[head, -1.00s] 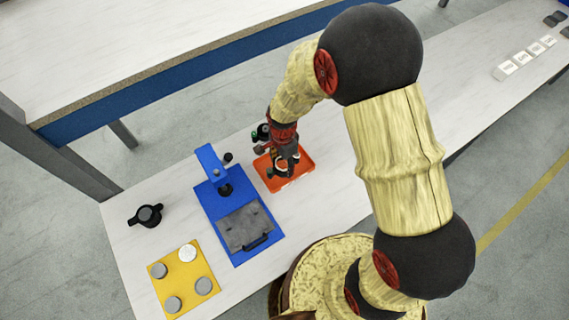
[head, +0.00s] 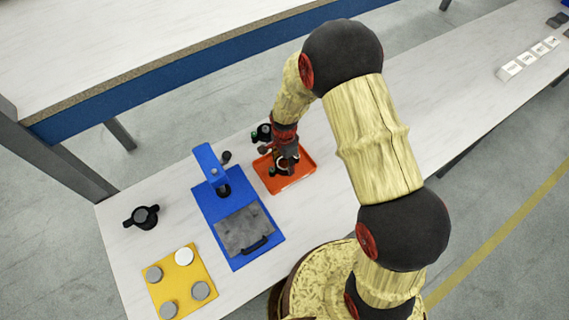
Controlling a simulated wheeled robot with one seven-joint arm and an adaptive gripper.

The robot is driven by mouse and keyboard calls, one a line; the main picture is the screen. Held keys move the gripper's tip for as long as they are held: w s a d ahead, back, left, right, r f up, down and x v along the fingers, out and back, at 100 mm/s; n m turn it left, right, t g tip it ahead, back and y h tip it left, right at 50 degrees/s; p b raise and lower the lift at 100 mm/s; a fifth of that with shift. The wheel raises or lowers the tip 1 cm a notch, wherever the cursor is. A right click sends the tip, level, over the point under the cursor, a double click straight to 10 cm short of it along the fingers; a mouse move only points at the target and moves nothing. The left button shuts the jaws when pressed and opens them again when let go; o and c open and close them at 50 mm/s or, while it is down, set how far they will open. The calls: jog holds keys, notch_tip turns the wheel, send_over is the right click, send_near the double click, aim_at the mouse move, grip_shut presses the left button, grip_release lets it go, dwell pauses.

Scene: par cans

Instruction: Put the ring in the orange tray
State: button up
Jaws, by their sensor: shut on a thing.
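The orange tray (head: 304,167) lies flat on the white table, just right of the blue fixture. My gripper (head: 283,169) points down over the tray, low and close to its floor. It is shut on the ring, which is small and mostly hidden by the fingers and wrist in the head view. I cannot tell whether the ring touches the tray floor. The right and front parts of the tray look bare.
The blue fixture (head: 212,203) with a grey plate (head: 243,229) stands left of the tray. A yellow board (head: 181,279) with several round discs lies at the front left. Small white blocks (head: 526,58) stand far right.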

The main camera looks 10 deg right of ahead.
jog(key=shift+f, duration=0.1)
jog(key=o, duration=1.1)
